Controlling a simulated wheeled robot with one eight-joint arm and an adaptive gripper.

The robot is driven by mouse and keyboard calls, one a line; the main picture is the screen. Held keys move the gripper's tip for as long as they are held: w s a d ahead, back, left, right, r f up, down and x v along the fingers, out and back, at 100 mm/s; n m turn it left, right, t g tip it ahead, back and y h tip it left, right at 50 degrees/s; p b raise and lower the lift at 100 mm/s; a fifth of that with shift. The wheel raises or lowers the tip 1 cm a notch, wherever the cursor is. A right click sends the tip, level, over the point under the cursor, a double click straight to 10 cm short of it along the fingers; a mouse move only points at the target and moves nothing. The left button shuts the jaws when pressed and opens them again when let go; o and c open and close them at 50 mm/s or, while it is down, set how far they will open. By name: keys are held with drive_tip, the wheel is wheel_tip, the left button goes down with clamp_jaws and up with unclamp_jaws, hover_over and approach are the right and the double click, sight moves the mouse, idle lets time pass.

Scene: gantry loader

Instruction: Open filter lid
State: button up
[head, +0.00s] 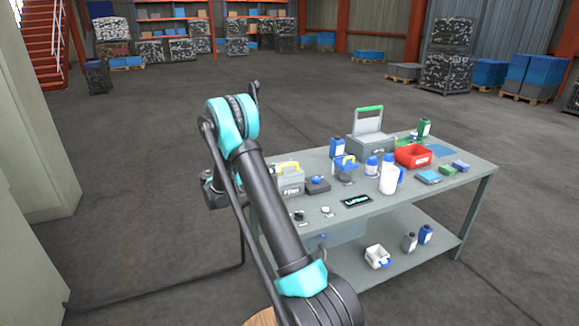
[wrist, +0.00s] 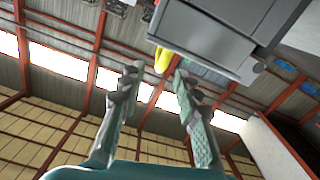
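A grey box with a yellow handle (head: 291,180) stands at the left end of the workbench, its front label too small to read surely. Its lid looks shut. My gripper (wrist: 156,72) is open and empty. The yellow part shows between and just beyond the fingertips; I see no contact. In the head view my arm partly hides the left end of the bench, and the fingers are not clearly visible.
The workbench (head: 440,193) also bears a small dark box with a blue top (head: 317,185), a blue-topped item with a yellow handle (head: 346,163), a white jug (head: 389,180), a red bin (head: 413,155) and an open grey case (head: 368,145).

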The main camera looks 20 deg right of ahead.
sight(283, 166)
drive_tip(key=d, duration=0.8)
drive_tip(key=shift+w+d, duration=0.2)
drive_tip(key=shift+d, duration=0.05)
drive_tip(key=shift+c, duration=0.4)
clamp_jaws()
